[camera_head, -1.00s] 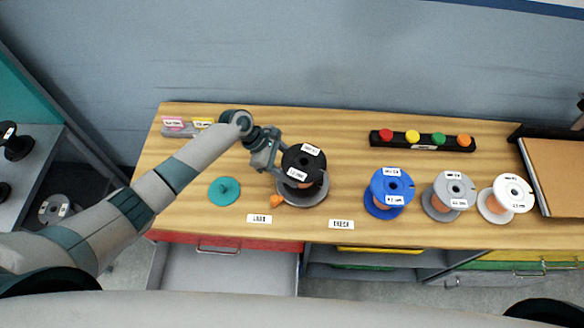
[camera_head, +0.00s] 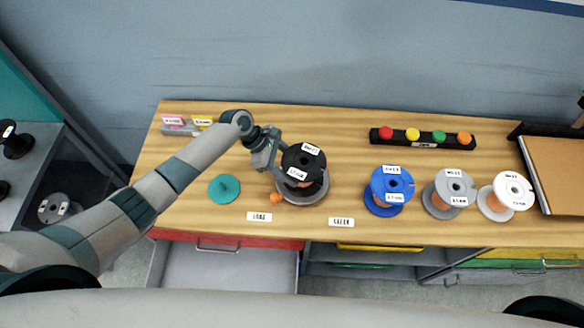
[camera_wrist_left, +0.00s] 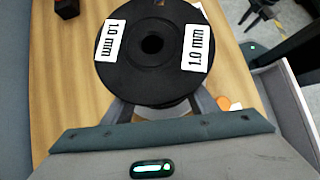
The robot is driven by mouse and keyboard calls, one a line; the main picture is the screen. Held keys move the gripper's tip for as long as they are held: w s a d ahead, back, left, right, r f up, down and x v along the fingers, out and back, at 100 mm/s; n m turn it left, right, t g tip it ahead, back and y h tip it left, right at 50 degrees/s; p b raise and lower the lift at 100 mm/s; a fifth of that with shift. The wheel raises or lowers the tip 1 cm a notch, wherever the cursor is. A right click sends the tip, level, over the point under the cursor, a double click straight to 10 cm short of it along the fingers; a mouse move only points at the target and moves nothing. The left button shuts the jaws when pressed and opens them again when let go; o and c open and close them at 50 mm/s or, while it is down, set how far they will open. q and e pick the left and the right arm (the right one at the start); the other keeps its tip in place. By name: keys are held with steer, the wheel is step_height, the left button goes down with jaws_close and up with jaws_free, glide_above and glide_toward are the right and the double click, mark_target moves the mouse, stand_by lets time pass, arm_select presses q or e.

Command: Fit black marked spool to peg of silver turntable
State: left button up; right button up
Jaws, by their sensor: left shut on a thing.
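The black marked spool (camera_head: 304,159) has white labels and sits over the silver turntable (camera_head: 318,194) on the wooden table. My left gripper (camera_head: 285,171) is shut on the spool from its left side. In the left wrist view the spool's top flange (camera_wrist_left: 152,68) shows a dark centre hole and two "1.0 mm" labels. The turntable's peg is hidden by the spool, so I cannot tell whether the spool is seated on it. My right gripper is not in view.
A teal turntable with a peg (camera_head: 224,188) stands left of the spool, and an orange piece (camera_head: 277,198) lies close by. Blue (camera_head: 391,187), grey (camera_head: 452,191) and white (camera_head: 508,193) spools stand to the right. A button bar (camera_head: 423,139) is behind them.

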arm_select(q)
steer(key=o, duration=1.7)
steer(key=shift+f, duration=0.15)
steer(key=shift+c, duration=0.2)
steer(key=shift+s, duration=0.1)
steer(key=shift+a, duration=0.15)
steer(key=b+v, duration=0.4)
steer(key=v, duration=1.3)
steer(key=shift+r+b, duration=0.25)
steer(key=shift+b, duration=0.1)
